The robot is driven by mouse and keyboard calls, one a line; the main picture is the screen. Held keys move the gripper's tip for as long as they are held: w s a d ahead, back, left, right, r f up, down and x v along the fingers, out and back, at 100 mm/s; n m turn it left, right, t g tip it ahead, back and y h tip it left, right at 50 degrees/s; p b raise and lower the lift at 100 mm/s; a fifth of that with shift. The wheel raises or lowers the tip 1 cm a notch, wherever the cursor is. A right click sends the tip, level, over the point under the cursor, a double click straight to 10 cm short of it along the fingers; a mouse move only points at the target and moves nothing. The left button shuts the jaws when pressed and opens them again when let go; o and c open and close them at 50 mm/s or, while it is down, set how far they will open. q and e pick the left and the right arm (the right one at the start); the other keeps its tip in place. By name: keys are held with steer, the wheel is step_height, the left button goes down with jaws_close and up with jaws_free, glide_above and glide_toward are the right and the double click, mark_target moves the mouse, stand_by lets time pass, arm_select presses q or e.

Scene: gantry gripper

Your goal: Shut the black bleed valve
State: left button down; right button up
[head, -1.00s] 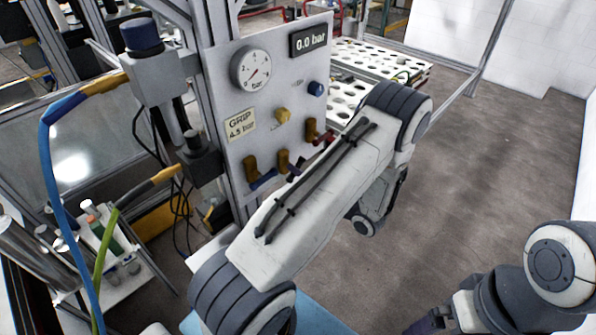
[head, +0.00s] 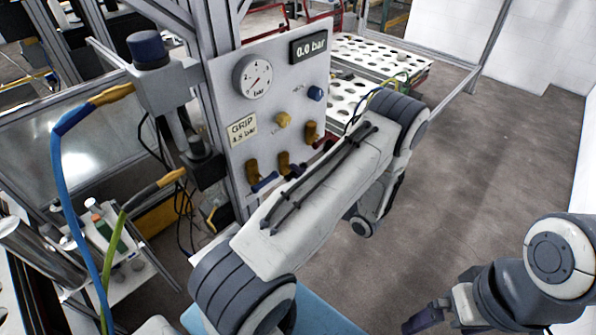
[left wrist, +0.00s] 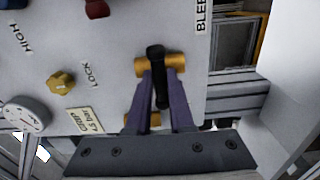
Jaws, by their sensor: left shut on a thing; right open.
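The black bleed valve has a brass body (head: 284,162) in the middle of the lower panel. In the left wrist view, its black handle (left wrist: 158,80) lies crosswise to the brass body. My left gripper (left wrist: 160,90) is shut on this handle, with a purple finger on each side. The blue-handled valve (head: 264,182) is to the left and the red-handled valve (head: 325,146) to the right. My right gripper (head: 432,314) is open and empty at the lower right, away from the panel.
The grey panel (head: 275,105) also carries a gauge (head: 253,76), a 0.0 bar display (head: 309,46), a yellow knob (head: 283,120) and a blue knob (head: 315,93). Hoses and a black cylinder unit stand left of it. The floor on the right is clear.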

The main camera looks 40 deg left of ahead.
arm_select(q)
steer(key=shift+w+m, duration=0.1)
steer(key=shift+m, duration=0.8)
steer(key=c, duration=0.9)
jaws_free()
steer(key=d+b, duration=0.1)
steer(key=d, duration=0.2)
steer(key=d+b, duration=0.1)
steer(key=d, duration=0.3)
steer(key=s+d+b, duration=0.1)
steer(key=d, duration=0.2)
steer(key=shift+d+b, duration=0.3)
steer(key=shift+b, duration=0.1)
